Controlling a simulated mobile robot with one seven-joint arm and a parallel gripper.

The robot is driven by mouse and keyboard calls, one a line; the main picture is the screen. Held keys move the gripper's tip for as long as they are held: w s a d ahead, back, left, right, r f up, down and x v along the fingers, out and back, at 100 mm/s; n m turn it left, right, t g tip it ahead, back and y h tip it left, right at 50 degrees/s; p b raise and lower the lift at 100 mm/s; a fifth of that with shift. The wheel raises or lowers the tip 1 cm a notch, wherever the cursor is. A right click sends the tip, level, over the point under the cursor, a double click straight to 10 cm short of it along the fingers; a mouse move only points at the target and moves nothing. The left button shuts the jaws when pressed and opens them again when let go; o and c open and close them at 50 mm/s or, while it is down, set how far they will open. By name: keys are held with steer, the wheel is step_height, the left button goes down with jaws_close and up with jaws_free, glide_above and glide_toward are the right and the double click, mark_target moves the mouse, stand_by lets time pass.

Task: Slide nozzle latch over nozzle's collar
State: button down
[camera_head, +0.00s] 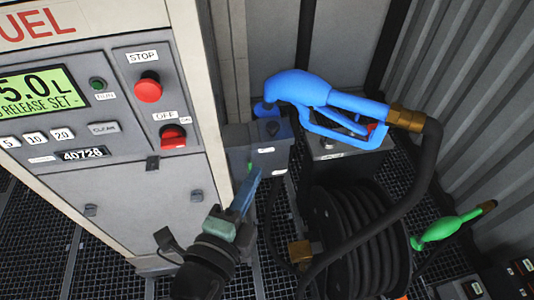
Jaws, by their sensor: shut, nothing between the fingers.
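The blue fuel nozzle (300,88) sits upper centre, its spout end down at a grey holder (270,158) on the pump's side. Its handle and trigger guard extend right to a brass fitting (405,118) on a black hose. A blue collar (264,109) shows around the spout, just above the holder. A small dark knob (272,127) on top of the holder may be the nozzle latch; I cannot tell its exact position against the collar. My gripper (255,174) is shut and empty, its fingertips in front of the holder's lower left, below the collar. Contact is unclear.
The fuel pump panel (120,110) with red buttons stands at left. A black hose reel (355,240) fills the lower centre, with the hose (425,180) arching on its right. A green nozzle (445,228) is at right, near the corrugated wall (480,80).

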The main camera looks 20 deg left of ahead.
steer(key=s+a, duration=0.1)
steer(key=s, duration=0.1)
steer(key=p, duration=0.7)
glide_toward(265, 140)
steer(key=shift+y, duration=0.4)
steer(key=w, duration=0.2)
steer(key=w+r, duration=0.1)
steer(key=w, duration=0.1)
steer(key=w+d+r, duration=0.1)
steer(key=w, duration=0.1)
steer(key=shift+r, duration=0.2)
steer(key=shift+w+a+f, duration=0.15)
steer(key=shift+w+f, duration=0.15)
steer(key=shift+w, duration=0.55)
steer(key=shift+w+a+f+b, duration=0.2)
steer(key=shift+w+b, duration=0.1)
steer(key=shift+b, duration=0.35)
steer(key=w+a+b, duration=0.1)
steer(key=b, duration=0.2)
steer(key=shift+w, duration=0.35)
steer(key=shift+a+r, duration=0.15)
steer(key=shift+r, duration=0.25)
